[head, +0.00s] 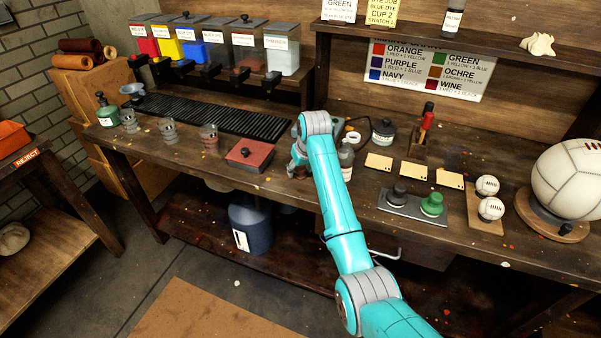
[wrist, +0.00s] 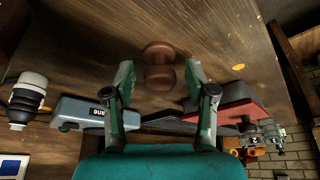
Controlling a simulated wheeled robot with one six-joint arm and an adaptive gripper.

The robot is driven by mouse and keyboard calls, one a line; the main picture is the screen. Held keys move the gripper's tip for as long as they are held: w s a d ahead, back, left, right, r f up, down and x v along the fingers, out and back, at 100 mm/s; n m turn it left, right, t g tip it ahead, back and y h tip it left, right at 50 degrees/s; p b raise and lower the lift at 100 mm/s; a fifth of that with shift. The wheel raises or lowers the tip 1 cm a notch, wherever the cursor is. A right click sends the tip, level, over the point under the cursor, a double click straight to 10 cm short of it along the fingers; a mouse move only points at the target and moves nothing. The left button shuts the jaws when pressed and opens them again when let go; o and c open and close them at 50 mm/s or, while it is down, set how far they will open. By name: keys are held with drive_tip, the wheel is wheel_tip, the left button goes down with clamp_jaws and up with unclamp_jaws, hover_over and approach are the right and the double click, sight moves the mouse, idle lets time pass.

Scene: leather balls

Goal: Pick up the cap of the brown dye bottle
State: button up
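My gripper (wrist: 160,70) is open in the wrist view, with one finger on each side of a small brown piece with two rounded ends (wrist: 158,50). The fingers appear apart from it, and its near end lies between the fingertips. It may be the brown cap, but no label shows. In the head view, a small brown object (head: 301,173) sits on the bench just below my gripper (head: 297,157), which is largely hidden by my wrist. A dispenser with brown contents (head: 248,58) stands on the back shelf, its knobbed lid on.
A red-lidded box (head: 249,156) stands left of my gripper; it also shows in the wrist view (wrist: 242,112). A bottle (head: 346,160) stands close on the right. Glasses (head: 168,130) stand farther left.

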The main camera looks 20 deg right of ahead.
drive_tip(key=c, duration=0.7)
drive_tip(key=shift+c, duration=0.2)
